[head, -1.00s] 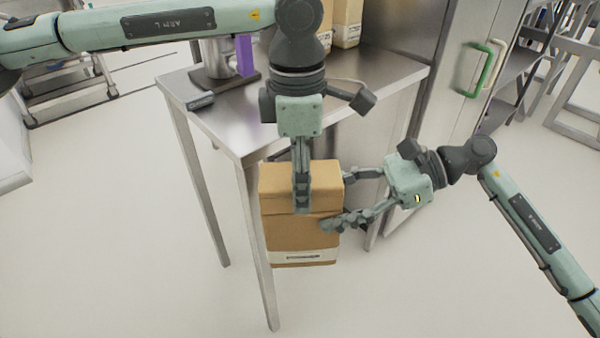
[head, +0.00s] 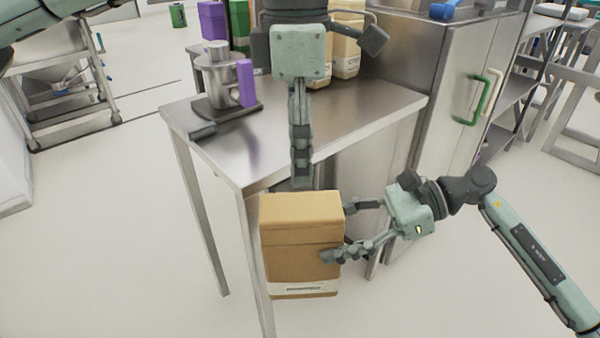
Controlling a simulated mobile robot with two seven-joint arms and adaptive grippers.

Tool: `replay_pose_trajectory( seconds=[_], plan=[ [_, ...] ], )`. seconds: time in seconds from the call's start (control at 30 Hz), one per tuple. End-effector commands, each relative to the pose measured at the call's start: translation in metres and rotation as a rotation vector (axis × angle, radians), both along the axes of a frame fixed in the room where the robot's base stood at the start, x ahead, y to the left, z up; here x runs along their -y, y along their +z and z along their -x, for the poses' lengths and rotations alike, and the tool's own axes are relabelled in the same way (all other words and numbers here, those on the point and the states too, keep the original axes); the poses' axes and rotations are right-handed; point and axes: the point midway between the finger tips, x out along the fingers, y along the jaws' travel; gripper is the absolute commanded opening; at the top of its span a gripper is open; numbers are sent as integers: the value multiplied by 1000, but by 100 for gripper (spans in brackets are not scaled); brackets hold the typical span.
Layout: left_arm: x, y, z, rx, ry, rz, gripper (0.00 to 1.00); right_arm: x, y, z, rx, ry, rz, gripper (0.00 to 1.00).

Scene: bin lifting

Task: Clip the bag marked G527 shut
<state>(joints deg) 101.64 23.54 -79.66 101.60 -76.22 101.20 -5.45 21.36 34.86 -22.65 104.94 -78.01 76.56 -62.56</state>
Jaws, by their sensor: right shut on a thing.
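A brown paper bag (head: 300,245) hangs upright in front of the table, with its top folded down. A white label strip near its bottom carries print too small to read. My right gripper (head: 342,230) is shut on the bag's right side, one finger across the front. My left gripper (head: 302,183) points down just above the bag's top. Its fingers show edge-on, so I cannot tell whether they are open. I cannot make out a clip for certain; a small dark grey block (head: 202,133) lies at the table's left edge.
The steel table (head: 350,115) is mostly bare in front. On it stand a metal pot (head: 217,75) with a purple part (head: 246,83) on a dark base, and purple, green and tan bags (head: 347,50) at the back. A steel cabinet (head: 450,75) stands at right.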

Motion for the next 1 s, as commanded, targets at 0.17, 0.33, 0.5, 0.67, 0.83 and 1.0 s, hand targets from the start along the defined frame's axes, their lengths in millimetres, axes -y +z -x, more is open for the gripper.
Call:
replay_pose_trajectory(
  seconds=[0.17,0.33,0.5,0.67,0.83,1.0],
  plan=[
    [0,10,0,0,-1,0,80,-1,4,-1,4,0,-7,0],
    [0,11,0,0,-1,0,80,-1,4,-1,4,0,-7,0],
    [0,11,0,0,0,0,80,-1,4,-1,4,0,-7,0],
    [0,11,0,0,0,0,80,-1,4,-1,4,0,-7,0],
    [3,10,0,-13,0,27,80,-1,4,-1,4,0,-7,0],
    [30,13,-2,-105,5,266,80,-1,4,-1,4,0,-7,0]
  ],
)
